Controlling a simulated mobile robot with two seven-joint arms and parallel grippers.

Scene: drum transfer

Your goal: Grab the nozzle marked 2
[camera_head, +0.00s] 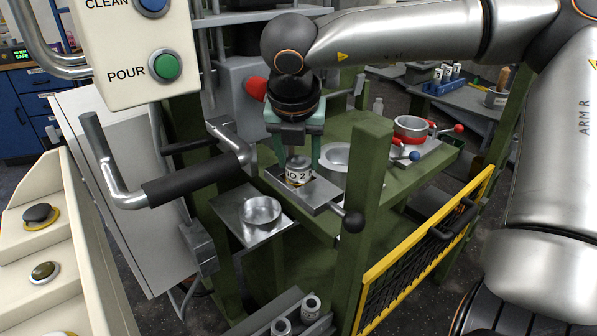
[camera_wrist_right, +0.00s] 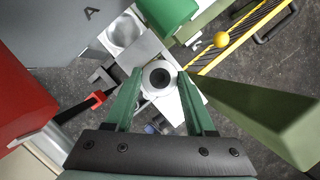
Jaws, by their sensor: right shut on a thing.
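The nozzle marked 2 (camera_head: 298,174) is a small grey metal cylinder with a white "NO 2" label, seen upright at a metal plate (camera_head: 318,195) near the centre of the head view. My right gripper (camera_head: 298,163) comes down from above with its green fingers on either side of the nozzle, shut on it. In the right wrist view the nozzle (camera_wrist_right: 160,76) shows as a round top with a dark centre hole between the fingers (camera_wrist_right: 160,84). I cannot tell whether its base rests on the plate. My left gripper is not in view.
A green post (camera_head: 362,215) stands close in front on the right, beside a yellow mesh gate (camera_head: 425,255). A panel with CLEAN and POUR buttons (camera_head: 135,50) and a bent metal handle (camera_head: 115,165) are on the left. A shallow metal cup (camera_head: 261,210) sits lower left.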

